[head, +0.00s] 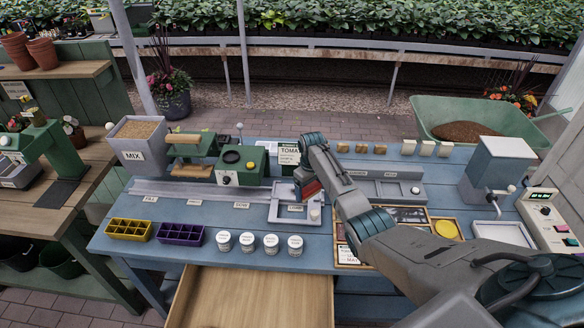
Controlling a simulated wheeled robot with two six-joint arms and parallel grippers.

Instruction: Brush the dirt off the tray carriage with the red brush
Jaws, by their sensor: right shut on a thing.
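The tray carriage (284,210) is a grey, flat-topped piece at the right part of a long grey rail on the blue table. A small red piece, the red brush (312,188), shows at the jaws of my right gripper (304,178). The right gripper is shut on it, over the back right part of the carriage. The gripper and arm hide much of the brush, and I cannot tell whether it touches the carriage. Dirt on the carriage is too small to make out. My left gripper is not in view.
Several white jars (271,244), a purple tray (180,234) and a yellow tray (129,229) stand along the front edge. A green box (240,166) stands behind the rail. A wooden tool tray (445,228) lies right of the carriage, partly under my arm. An open drawer (250,295) juts out in front.

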